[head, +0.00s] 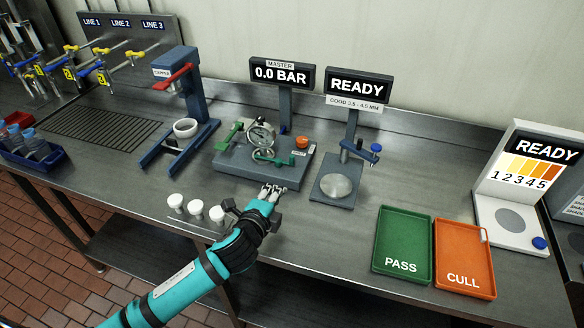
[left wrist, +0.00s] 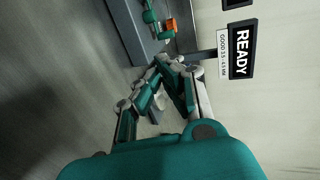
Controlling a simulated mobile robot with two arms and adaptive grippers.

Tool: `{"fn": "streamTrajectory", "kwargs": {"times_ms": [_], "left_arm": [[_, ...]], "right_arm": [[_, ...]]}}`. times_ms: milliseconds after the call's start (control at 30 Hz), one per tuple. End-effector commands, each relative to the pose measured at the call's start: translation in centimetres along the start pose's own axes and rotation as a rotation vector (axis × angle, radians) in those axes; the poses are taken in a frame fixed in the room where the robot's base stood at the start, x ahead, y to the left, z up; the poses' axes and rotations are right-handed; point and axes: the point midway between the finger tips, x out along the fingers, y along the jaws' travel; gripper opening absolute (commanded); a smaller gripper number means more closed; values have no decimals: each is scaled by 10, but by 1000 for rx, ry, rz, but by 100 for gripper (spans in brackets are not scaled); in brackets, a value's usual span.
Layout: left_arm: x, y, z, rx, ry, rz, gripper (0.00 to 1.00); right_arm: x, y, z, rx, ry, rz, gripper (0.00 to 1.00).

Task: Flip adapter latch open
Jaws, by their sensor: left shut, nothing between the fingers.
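The grey test fixture (head: 232,172) stands on the counter under the 0.0 BAR display. It carries a round gauge (head: 262,133), a green lever (head: 230,136) at the left and a green latch-like handle (head: 272,158) in front; I cannot tell for certain which is the adapter latch. My left gripper (head: 271,189) is shut and empty, just in front of the fixture's near edge and apart from the green handle. In the left wrist view the closed fingers (left wrist: 170,64) lie below the fixture (left wrist: 132,30), whose green part (left wrist: 152,18) shows at the top. My right gripper is not in view.
An orange knob (head: 301,142) sits on the fixture's right. The READY gauge stand (head: 333,196) is to the right, then the green PASS tray (head: 402,266) and orange CULL tray (head: 464,285). White cups (head: 196,208) stand left of my gripper. The capper (head: 186,90) is further left.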

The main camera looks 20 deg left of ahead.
Motion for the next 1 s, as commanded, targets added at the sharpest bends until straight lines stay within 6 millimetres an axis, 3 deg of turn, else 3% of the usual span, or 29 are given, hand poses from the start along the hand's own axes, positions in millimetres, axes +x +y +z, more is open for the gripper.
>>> {"fn": "streamTrajectory", "kwargs": {"times_ms": [600, 800, 1000], "left_arm": [[108, -7, 0, -2, -1, 0, 0], [127, -11, 0, -1, -1, 2, 0], [132, -12, 0, -2, 0, 1, 0]], "right_arm": [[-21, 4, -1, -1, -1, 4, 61], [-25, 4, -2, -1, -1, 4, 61], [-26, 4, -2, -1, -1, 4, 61]]}}
